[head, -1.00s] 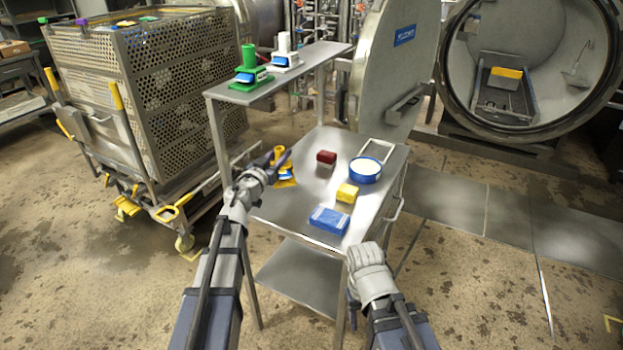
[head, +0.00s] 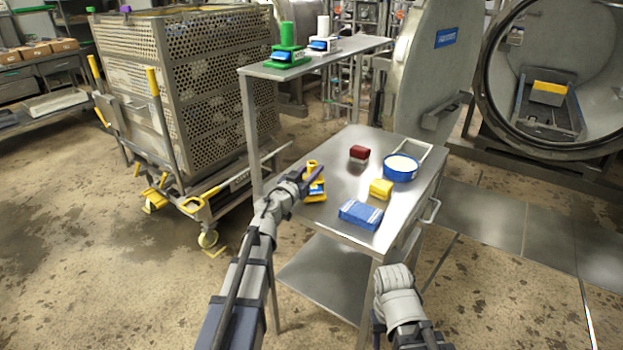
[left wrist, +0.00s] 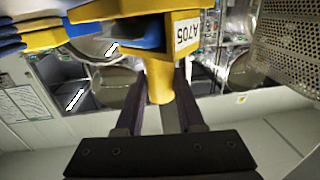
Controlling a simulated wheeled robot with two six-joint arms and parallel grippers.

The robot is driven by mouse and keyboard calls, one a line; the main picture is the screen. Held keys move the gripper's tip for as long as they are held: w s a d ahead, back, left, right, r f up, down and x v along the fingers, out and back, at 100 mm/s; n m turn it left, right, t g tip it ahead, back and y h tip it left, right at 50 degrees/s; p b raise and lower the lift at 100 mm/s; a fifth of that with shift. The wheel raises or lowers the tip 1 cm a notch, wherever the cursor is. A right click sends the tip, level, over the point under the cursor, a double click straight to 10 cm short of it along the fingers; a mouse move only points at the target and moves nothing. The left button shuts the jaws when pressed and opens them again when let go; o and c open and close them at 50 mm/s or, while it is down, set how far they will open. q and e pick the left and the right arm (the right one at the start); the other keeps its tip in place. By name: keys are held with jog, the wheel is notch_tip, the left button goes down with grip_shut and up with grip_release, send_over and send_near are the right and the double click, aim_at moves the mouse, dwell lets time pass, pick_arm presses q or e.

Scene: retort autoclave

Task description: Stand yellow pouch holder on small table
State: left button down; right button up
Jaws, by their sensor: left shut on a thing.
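The yellow pouch holder (head: 316,192), with a blue pouch in it, is at the left edge of the small steel table (head: 340,232). It looks upright; I cannot tell whether its base touches the tabletop. My left gripper (head: 312,176) is shut on its yellow post. In the left wrist view the holder (left wrist: 158,82) shows close up, its post between my two dark fingers (left wrist: 160,110) and a white label on its body. My right arm's end (head: 394,282) is low in front of the table; its fingers are hidden.
A raised shelf (head: 340,52) carries a green holder (head: 287,50) and a white one (head: 323,40). A perforated cart (head: 215,90) is at left.

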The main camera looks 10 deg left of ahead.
pick_arm(q)
jog(key=shift+f, duration=0.1)
jog(key=shift+f, duration=0.1)
jog(key=shift+f, duration=0.15)
jog(key=c, duration=0.5)
grip_release()
jog(key=shift+r, duration=0.3)
jog(key=v, duration=1.2)
jog(key=shift+f, duration=0.1)
